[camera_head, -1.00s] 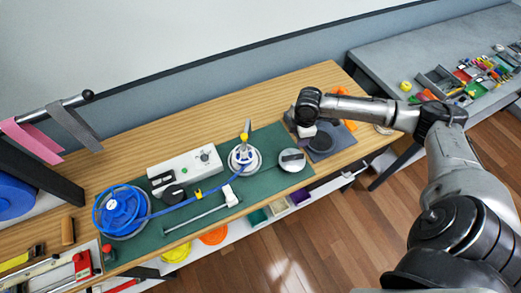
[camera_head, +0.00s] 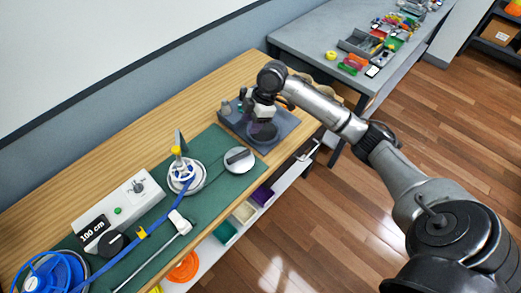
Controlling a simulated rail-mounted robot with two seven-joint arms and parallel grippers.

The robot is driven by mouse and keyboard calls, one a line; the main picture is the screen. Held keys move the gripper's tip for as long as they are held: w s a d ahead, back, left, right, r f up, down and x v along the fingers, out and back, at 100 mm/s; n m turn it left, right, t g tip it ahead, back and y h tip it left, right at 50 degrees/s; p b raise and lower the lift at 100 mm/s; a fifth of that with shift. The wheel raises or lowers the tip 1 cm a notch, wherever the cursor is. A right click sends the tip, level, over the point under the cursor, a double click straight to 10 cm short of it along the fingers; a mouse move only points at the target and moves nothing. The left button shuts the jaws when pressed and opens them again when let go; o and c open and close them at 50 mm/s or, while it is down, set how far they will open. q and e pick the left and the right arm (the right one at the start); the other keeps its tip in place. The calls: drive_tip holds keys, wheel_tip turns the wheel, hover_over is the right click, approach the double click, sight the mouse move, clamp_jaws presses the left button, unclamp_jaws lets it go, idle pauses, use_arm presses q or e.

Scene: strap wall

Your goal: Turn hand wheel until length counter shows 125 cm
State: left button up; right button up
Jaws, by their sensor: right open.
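The length counter (camera_head: 93,229) is a dark display on a white box at the lower left and reads 100 cm. A blue spoked wheel (camera_head: 50,275) is partly cut off in the lower left corner. A round silver disc with a dark bar (camera_head: 239,160) sits on the right of the green mat. I cannot tell for sure which of these two is the hand wheel. A blue strap (camera_head: 140,238) runs from the blue wheel to a white round fitting (camera_head: 185,177). My right gripper (camera_head: 262,112) is open over the grey tray, apart from both wheels. My left gripper is out of view.
The grey tray (camera_head: 287,125) holds a dark round pad and small parts. The green mat (camera_head: 205,205) lies on the wooden bench (camera_head: 150,130). Coloured bins (camera_head: 243,212) stand on a shelf below the front edge. A grey table (camera_head: 300,38) with parts is behind right.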

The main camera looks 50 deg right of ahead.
sight(239, 155)
drive_tip(key=shift+n+g, duration=0.3)
drive_tip(key=shift+n, duration=0.4)
drive_tip(key=b+x, duration=0.1)
drive_tip(key=x, duration=1.3)
drive_tip(key=shift+s+a, duration=0.1)
drive_tip(key=shift+s, duration=0.05)
clamp_jaws()
